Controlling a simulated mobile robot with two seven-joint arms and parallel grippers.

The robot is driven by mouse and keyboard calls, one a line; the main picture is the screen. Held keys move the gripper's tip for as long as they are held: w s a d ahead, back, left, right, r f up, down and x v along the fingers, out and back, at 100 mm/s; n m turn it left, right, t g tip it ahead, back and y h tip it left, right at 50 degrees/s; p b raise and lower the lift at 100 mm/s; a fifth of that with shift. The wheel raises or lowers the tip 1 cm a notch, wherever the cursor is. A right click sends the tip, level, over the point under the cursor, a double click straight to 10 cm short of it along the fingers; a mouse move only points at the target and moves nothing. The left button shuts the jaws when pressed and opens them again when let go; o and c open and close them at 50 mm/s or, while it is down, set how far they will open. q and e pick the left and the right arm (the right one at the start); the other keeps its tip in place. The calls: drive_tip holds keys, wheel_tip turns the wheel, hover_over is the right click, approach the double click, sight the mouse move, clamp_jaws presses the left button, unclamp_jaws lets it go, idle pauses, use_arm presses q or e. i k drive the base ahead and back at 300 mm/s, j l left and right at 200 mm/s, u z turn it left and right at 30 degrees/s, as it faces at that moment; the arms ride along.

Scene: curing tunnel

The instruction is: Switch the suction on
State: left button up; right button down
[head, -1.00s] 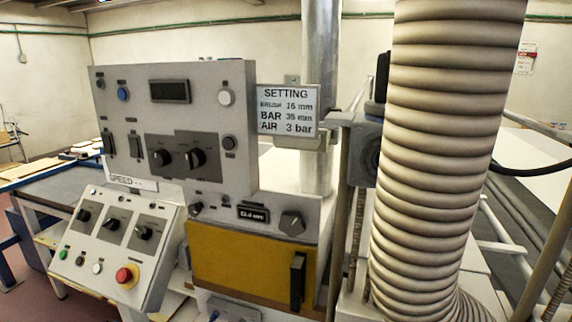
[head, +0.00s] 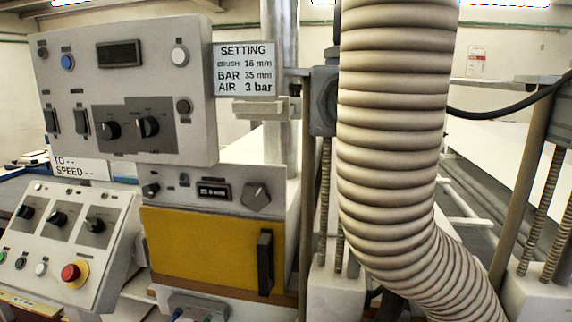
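The grey upper control panel (head: 150,150) stands at the left of the head view. It carries a blue button (head: 67,62), a white button (head: 179,56), a dark display (head: 119,54), two black rotary knobs (head: 147,127) and two black rocker-like switches (head: 81,122). A sloped lower panel (head: 90,255) has several knobs, small green, black and white buttons and a red emergency stop (head: 71,272) on yellow. A middle panel (head: 225,177) has a small display and a knob (head: 256,196). The labels are too small to read, so I cannot tell which control is the suction. Neither gripper is in view.
A thick ribbed hose (head: 390,150) runs down the middle right. A yellow door (head: 200,245) with a black handle (head: 265,262) sits under the panels. A setting sign (head: 244,69) hangs beside the upper panel. Threaded rods and posts stand at right.

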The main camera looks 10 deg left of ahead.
sight(81, 125)
drive_tip(key=u, duration=1.35)
drive_tip(key=j+z, duration=0.1)
drive_tip(key=z, duration=0.45)
drive_tip(key=j+z, duration=0.45)
drive_tip(key=j, duration=0.55)
drive_tip(key=j+z, duration=0.5)
drive_tip(key=j, duration=0.8)
drive_tip(key=k+j, duration=0.15)
drive_tip(key=j, duration=0.1)
